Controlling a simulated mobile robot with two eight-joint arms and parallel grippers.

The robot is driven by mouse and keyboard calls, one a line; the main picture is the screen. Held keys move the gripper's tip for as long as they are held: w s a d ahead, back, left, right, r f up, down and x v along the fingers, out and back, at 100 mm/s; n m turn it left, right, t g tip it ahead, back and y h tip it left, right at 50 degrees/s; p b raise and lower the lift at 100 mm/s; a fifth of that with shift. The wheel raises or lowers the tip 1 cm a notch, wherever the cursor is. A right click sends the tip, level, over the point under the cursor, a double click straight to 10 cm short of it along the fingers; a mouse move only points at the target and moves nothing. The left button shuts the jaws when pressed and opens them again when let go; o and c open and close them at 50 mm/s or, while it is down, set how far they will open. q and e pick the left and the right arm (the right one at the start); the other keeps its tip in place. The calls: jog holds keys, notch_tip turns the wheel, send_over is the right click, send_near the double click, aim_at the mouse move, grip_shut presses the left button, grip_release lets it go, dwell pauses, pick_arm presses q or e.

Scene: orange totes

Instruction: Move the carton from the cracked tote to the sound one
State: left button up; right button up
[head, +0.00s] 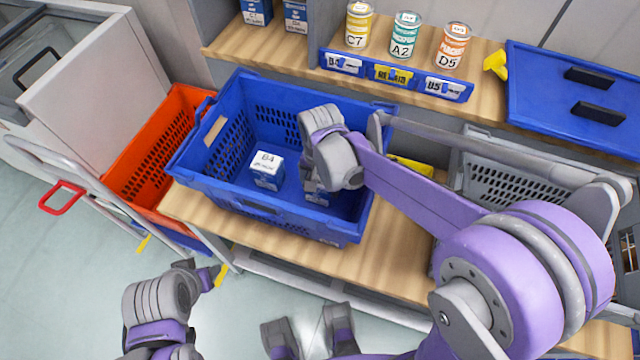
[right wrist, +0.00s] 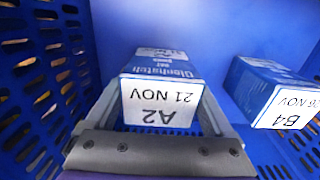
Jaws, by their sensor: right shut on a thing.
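My right gripper reaches down into the blue tote (head: 255,207). It is shut on a blue and white carton marked A2, 21 NOV (right wrist: 160,100), with a finger on each side in the right wrist view. In the head view this carton is mostly hidden under my right wrist. A second carton, marked B4 (head: 267,168), stands apart to its left in the same tote and also shows in the right wrist view (right wrist: 275,92). My left gripper (head: 202,274) is low in front of the bench, away from the totes; its jaws are unclear. No crack is discernible on any tote.
An orange tote (head: 165,140) stands left of the blue one, by a trolley handle (head: 62,197). A grey tote (head: 500,180) is at right, partly behind my right arm. A shelf behind holds cans (head: 406,35), more cartons (head: 295,15) and a blue tray (head: 560,95).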

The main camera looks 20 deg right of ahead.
jog(key=shift+f, duration=0.2)
jog(key=o, duration=1.4)
jog(key=shift+r, duration=0.55)
notch_tip(320, 180, up, 11)
jog(key=shift+r+p, duration=0.2)
jog(key=shift+p, duration=0.7)
